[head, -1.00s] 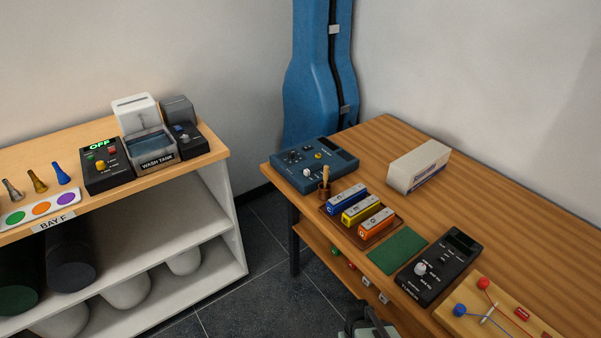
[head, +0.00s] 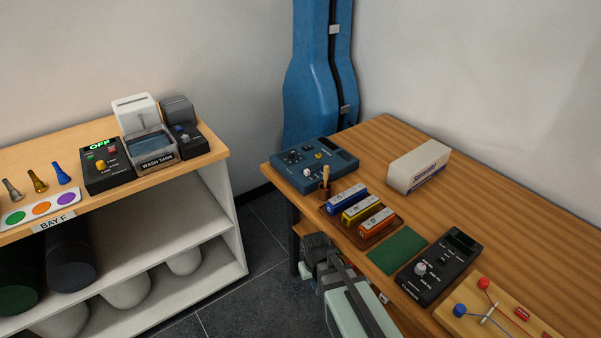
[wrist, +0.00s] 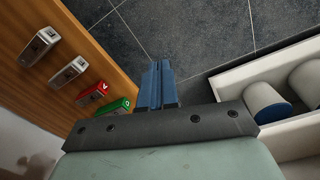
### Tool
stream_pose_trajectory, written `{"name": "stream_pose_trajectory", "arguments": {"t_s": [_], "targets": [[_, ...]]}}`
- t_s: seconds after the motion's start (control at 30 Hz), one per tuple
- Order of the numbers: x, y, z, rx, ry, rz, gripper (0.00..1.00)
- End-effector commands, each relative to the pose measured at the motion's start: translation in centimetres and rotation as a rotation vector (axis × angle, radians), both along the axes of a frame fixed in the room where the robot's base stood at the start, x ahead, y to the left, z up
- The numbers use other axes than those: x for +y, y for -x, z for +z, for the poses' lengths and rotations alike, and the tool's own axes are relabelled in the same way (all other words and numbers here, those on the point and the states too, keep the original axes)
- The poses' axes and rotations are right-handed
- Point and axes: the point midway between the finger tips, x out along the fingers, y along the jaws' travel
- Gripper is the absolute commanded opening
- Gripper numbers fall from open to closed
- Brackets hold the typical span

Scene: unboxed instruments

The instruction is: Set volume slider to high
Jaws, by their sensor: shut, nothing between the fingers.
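A blue control box (head: 314,165) with a white knob, a yellow knob and a dark dial sits at the far left end of the wooden table. A black device (head: 440,267) with a pale knob and a small screen sits nearer, at the table's front edge. The lettering on both is too small to read, so I cannot tell which control is the volume slider. My gripper (head: 318,247) is in front of the table's front edge, apart from both devices. In the wrist view its blue fingers (wrist: 157,85) are shut and empty, above the dark floor.
A wooden cup with a stick (head: 325,184), a tray with harmonica-like blocks (head: 362,212) and a green mat (head: 397,250) line the table's front. A white box (head: 418,166) stands behind. A shelf unit (head: 215,190) stands left.

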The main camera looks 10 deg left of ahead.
Motion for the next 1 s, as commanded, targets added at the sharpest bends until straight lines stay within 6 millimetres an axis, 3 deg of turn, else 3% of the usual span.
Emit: {"name": "stream_pose_trajectory", "arguments": {"t_s": [0.5,1.0], "targets": [[7.8,-6.0,11.5,-0.208,-0.039,0.104,0.00],[13.3,-10.5,24.5,-0.420,-0.052,0.176,0.00]]}}
